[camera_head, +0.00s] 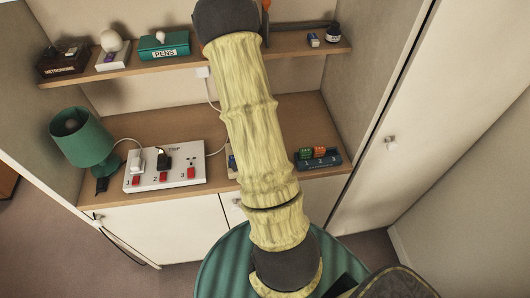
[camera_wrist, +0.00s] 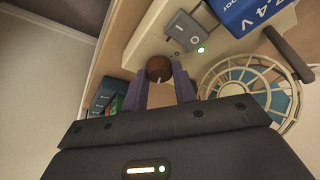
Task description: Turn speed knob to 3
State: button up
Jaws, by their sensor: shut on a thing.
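In the wrist view a round brown speed knob (camera_wrist: 158,67) sits on a pale panel (camera_wrist: 150,38). It carries a short white mark on its lower side. My gripper (camera_wrist: 161,75) has its two dark purple fingers on either side of the knob, shut on it. A grey rocker switch (camera_wrist: 183,28) and a lit green lamp (camera_wrist: 201,49) are on the same panel. I cannot read any scale numbers around the knob. In the head view my arm covers the knob and gripper.
A round wire fan guard (camera_wrist: 248,90) and a blue 7.4 V block (camera_wrist: 243,12) are close on the wrist view's right. In the head view, a power strip (camera_head: 185,174), green lamp (camera_head: 84,140) and block tray (camera_head: 319,160) stand on the desk. A shelf (camera_head: 185,61) runs above.

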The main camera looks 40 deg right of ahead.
jog(key=shift+m, duration=0.4)
jog(key=o, duration=1)
jog(key=shift+r, duration=0.1)
jog(key=p+v, duration=0.2)
jog(key=v, duration=0.3)
jog(key=p+v, duration=0.3)
jog(key=v, duration=0.3)
jog(key=p+v, duration=0.3)
jog(key=v, duration=0.3)
jog(key=shift+w+r, duration=0.15)
jog(key=shift+w, duration=0.15)
jog(key=shift+a, duration=0.1)
